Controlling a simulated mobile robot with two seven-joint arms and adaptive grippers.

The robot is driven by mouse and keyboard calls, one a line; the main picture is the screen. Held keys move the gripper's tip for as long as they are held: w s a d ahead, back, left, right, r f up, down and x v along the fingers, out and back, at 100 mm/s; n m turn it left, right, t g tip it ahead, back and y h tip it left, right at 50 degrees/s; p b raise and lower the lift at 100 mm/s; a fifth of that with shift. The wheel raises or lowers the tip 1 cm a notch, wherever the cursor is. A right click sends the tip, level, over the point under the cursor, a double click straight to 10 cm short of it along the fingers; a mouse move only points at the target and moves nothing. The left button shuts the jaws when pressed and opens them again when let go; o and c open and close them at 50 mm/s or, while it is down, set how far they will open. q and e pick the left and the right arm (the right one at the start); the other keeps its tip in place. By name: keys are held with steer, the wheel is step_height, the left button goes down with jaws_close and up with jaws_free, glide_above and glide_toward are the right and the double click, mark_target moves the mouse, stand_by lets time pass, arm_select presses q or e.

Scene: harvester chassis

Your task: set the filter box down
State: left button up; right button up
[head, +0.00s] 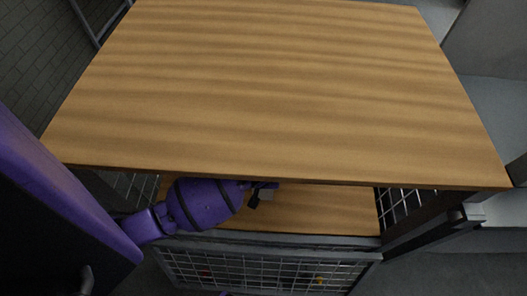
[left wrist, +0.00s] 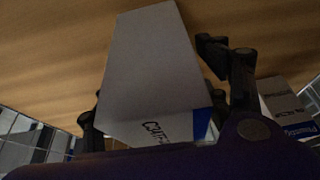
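The filter box (left wrist: 155,75) is a pale carton with dark lettering and a blue corner. In the left wrist view it lies between the two fingers of my left gripper (left wrist: 160,90), which appear shut on it. The left finger is partly hidden by the box. In the head view my left gripper (head: 262,191) is at the front edge of the wooden top, over the lower wooden shelf. Only a small grey patch shows at its fingers there. Whether the box touches the wood is hidden. My right gripper is not in view.
A wooden top (head: 280,90) is bare and overhangs a lower wooden shelf (head: 320,209). Wire mesh (head: 265,270) closes the front below, with dark posts at the sides. Another carton with a blue label (left wrist: 285,108) stands right of the gripper in the wrist view.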

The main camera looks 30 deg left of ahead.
arm_select(q)
steer(key=shift+r, duration=0.25)
steer(key=p+v, duration=0.1)
steer(key=v, duration=0.5)
steer(key=shift+r+p, duration=0.2)
steer(key=shift+p, duration=0.1)
steer(key=shift+s+d+r, duration=0.1)
steer(key=shift+s+r, duration=0.1)
steer(key=shift+r, duration=0.2)
